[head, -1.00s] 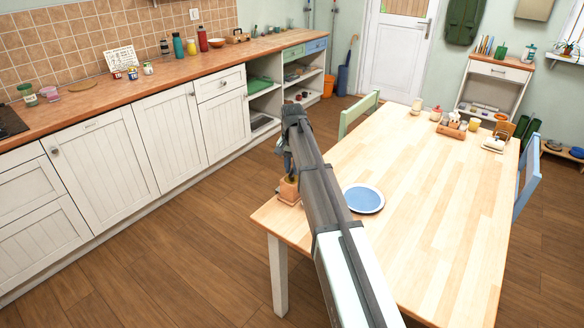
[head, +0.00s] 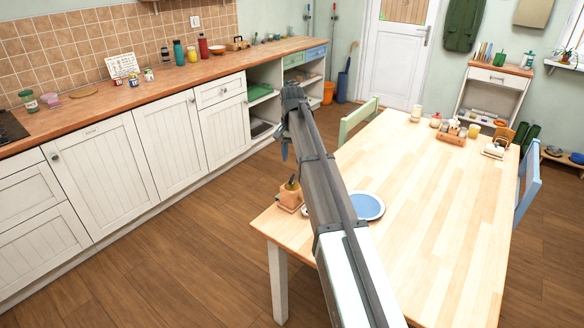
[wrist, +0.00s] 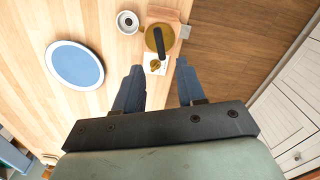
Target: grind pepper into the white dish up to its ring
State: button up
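What looks like the pepper mill, a brownish block with a round brassy top and dark handle, stands at the table's near left corner in the head view (head: 290,193). It also shows in the wrist view (wrist: 149,40), beyond my fingertips. The small round white dish (wrist: 128,17), with a dark centre, is beside it on the left. I cannot make out its ring, and my arm hides most of that spot in the head view. My gripper (wrist: 158,72) is open and empty, its two dark fingers apart, with the mill ahead of the gap.
A blue plate with a white rim (head: 368,206) lies on the wooden table (head: 430,220), right of my arm. A white card with a golden mark (wrist: 149,70) lies by the mill. Jars and a wooden caddy (head: 451,137) stand at the far end. The table's middle is clear.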

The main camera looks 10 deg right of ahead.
jog(key=shift+r, duration=2.95)
